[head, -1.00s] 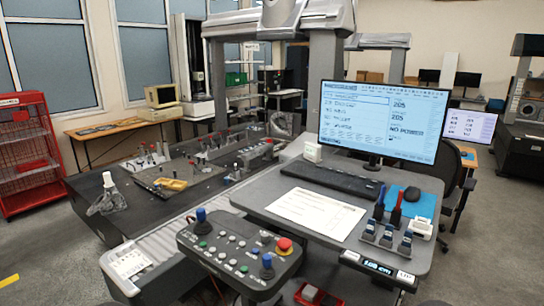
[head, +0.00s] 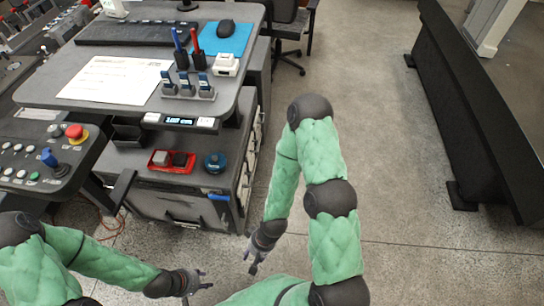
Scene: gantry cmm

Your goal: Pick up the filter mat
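I cannot pick out anything in the head view that is clearly a filter mat. My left gripper (head: 204,280) is at the bottom, left of centre, in front of the cabinet, with its fingers spread and nothing between them. My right gripper (head: 249,264) hangs low over the floor, right of the cabinet's front corner. Its fingers look apart and empty, though they are small here. Both grippers are clear of the desk and the cabinet.
The desk (head: 50,85) holds a keyboard (head: 135,33), a paper sheet (head: 115,80), a blue pad (head: 222,42) with a mouse, and pen holders. A cabinet (head: 165,205) below bears a red tray (head: 157,167). A control panel (head: 30,150) stands left. Floor (head: 390,150) is open right.

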